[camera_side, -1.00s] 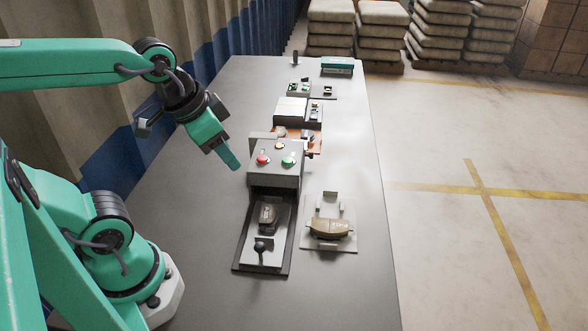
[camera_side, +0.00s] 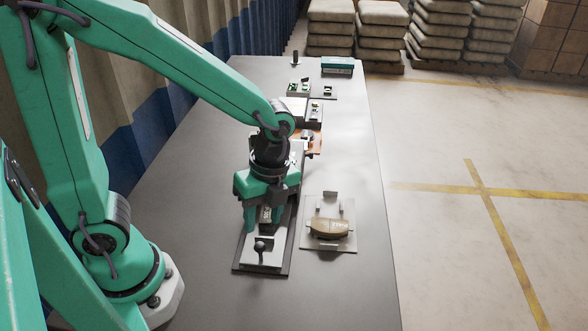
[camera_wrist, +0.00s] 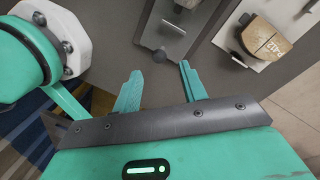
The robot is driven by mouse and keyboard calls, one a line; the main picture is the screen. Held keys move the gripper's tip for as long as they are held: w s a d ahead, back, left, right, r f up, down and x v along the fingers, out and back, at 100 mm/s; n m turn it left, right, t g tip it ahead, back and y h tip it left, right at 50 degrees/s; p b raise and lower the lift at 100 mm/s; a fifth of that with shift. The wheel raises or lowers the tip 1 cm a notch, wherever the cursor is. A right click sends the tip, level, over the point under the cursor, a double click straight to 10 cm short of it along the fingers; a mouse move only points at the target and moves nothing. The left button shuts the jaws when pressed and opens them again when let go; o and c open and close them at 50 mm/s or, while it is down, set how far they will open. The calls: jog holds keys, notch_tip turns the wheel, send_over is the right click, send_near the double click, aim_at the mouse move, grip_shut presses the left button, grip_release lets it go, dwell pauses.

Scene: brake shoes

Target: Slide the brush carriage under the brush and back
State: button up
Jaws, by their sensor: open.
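The brush carriage (camera_side: 262,259) is a pale plate with an upright dark knob (camera_side: 260,247), lying on a dark base at the near end of the station. A dark brake shoe (camera_side: 266,214) sits on the carriage, partly hidden by my gripper. My gripper (camera_side: 264,226) is open, pointing down over the carriage and behind the knob in the side view. The brush housing is hidden behind my gripper and arm.
A second plate (camera_side: 310,242) with a brown brake shoe (camera_side: 329,228) stands close to the right. It also shows in the wrist view, with its shoe (camera_wrist: 262,35). Smaller fixtures (camera_side: 312,110) line the bench behind. The near bench is clear.

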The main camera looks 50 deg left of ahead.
aim_at(261, 243)
jog(key=shift+d+f+m, duration=0.25)
jog(key=shift+f+m, duration=0.25)
jog(key=shift+m, duration=0.1)
jog(key=shift+s+a+f, duration=0.1)
jog(key=shift+s+f, duration=0.15)
jog(key=shift+f, duration=1)
jog(key=shift+s+a+f, duration=0.1)
jog(key=shift+s+f, duration=0.2)
jog(key=shift+f, duration=1)
jog(key=shift+s+f, duration=0.25)
jog(key=shift+f, duration=1)
jog(key=shift+c, duration=0.4)
grip_shut()
